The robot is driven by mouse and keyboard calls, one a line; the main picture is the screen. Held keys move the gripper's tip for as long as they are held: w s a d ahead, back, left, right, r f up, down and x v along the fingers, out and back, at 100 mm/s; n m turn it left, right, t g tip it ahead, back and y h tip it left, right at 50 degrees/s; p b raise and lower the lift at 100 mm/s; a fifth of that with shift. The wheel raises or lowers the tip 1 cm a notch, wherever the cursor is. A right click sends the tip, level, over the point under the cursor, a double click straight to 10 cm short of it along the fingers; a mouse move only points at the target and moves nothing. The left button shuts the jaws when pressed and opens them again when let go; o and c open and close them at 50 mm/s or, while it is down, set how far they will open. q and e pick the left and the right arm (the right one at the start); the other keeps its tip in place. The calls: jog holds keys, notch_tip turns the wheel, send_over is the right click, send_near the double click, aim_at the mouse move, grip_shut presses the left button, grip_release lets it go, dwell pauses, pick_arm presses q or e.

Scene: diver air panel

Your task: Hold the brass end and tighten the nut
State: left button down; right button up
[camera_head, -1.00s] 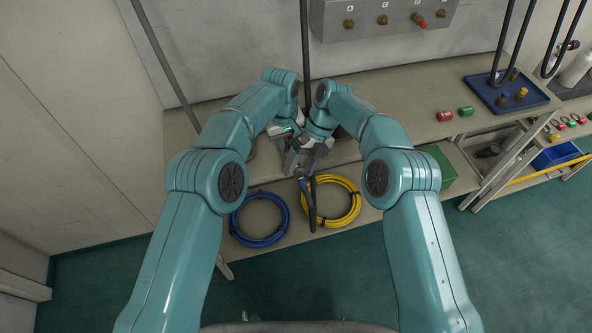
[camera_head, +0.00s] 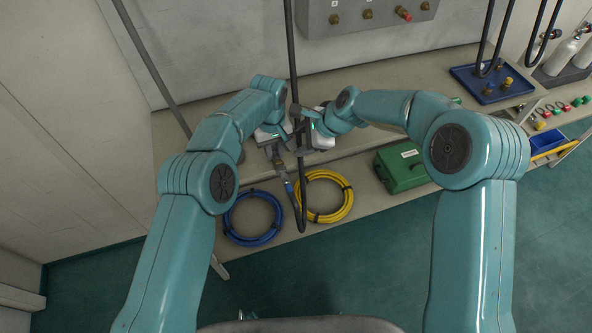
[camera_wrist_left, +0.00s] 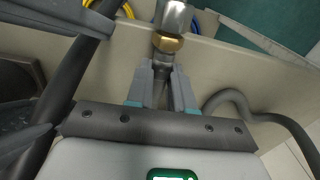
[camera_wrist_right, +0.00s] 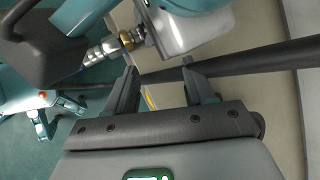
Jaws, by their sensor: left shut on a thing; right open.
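My left gripper (camera_head: 279,158) is shut on the fitting at the hose end. In the left wrist view, its fingers (camera_wrist_left: 163,85) close just behind a brass ring (camera_wrist_left: 168,43), with a silver metal nut (camera_wrist_left: 173,16) beyond it. The silver fitting (camera_wrist_right: 104,50) and brass ring (camera_wrist_right: 127,40) also show in the right wrist view, at upper left. My right gripper (camera_wrist_right: 158,85) is open, with its fingers apart and nothing seen gripped. It is beside the left gripper, apart from the nut. A dark hose (camera_wrist_right: 245,62) runs behind its fingertips.
A blue hose coil (camera_head: 253,218) and a yellow hose coil (camera_head: 324,196) lie on the lower shelf. A green case (camera_head: 402,168) stands right of them. A grey panel (camera_head: 370,28) with brass ports is above the bench. A blue tray (camera_head: 493,84) holds small fittings.

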jog(key=s+d+n+t, duration=0.1)
jog(key=s+n+t, duration=0.1)
jog(key=n, duration=0.2)
jog(key=n+t+h, duration=0.2)
jog(key=n+t, duration=0.2)
jog(key=n, duration=1.3)
send_near(285, 166)
jog(key=shift+w+r+x, duration=0.15)
jog(key=shift+x, duration=1.4)
jog(key=shift+w+r+x, duration=0.1)
jog(key=shift+r+x, duration=0.1)
jog(key=shift+x, duration=1.35)
jog(key=shift+w+r+x, duration=0.15)
jog(key=shift+x, duration=1.4)
jog(key=shift+w, duration=0.1)
jog(key=c, duration=0.5)
jog(key=shift+t, duration=0.3)
jog(key=shift+o, duration=0.6)
jog(key=shift+d, duration=0.1)
